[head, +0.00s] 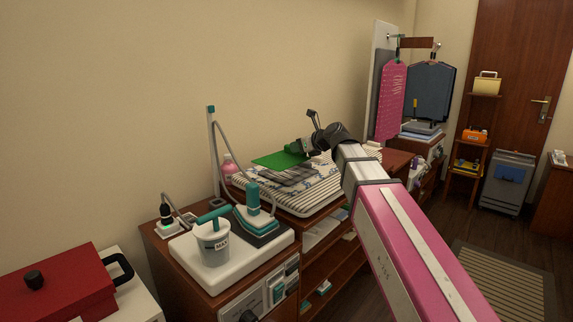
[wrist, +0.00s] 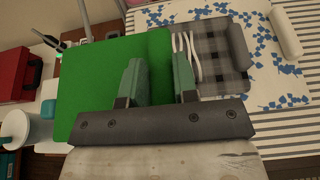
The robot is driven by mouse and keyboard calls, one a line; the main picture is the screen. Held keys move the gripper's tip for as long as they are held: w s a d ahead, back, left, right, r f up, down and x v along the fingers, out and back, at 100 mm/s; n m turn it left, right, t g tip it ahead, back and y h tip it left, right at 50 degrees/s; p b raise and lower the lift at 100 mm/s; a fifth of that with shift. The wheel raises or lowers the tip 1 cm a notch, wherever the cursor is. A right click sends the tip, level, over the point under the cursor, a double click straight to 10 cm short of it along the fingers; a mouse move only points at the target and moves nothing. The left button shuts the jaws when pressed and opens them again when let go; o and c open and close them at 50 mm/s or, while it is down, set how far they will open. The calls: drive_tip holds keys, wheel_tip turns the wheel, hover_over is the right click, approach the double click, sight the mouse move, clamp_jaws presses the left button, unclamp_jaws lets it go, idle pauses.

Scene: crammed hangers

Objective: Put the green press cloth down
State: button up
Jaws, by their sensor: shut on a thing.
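The green press cloth (head: 272,162) is a flat, bright green sheet over the left part of the ironing board in the head view. My gripper (head: 303,146) is at its right side, shut on it. In the wrist view the green press cloth (wrist: 95,85) spreads across the left and middle, and my gripper's fingers (wrist: 158,78) are at its right part. Part of the cloth is hidden behind the fingers and the gripper body. I cannot tell whether it touches the board below.
A grey checked cloth (wrist: 226,62) lies on the striped, blue-patterned board (head: 318,192). A teal iron (head: 254,212) and a white jug (head: 213,243) stand on the cabinet at front left. A pink bottle (head: 229,167) stands behind the board. A red case (head: 65,287) is at far left.

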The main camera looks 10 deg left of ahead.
drive_tip(key=w+a+f, duration=0.1)
drive_tip(key=w+f, duration=0.1)
drive_tip(key=w, duration=0.1)
drive_tip(key=w+a+f, duration=0.1)
drive_tip(key=w+f, duration=0.1)
drive_tip(key=w, duration=0.1)
drive_tip(key=w+a+f, duration=0.1)
drive_tip(key=w+f, duration=0.1)
drive_tip(key=w, duration=0.1)
drive_tip(key=shift+w+a+f, duration=0.1)
drive_tip(key=shift+w+a, duration=0.2)
drive_tip(key=shift+w, duration=0.05)
drive_tip(key=shift+f, duration=2)
drive_tip(key=shift+f, duration=0.1)
drive_tip(key=o, duration=0.9)
drive_tip(key=v, duration=1.2)
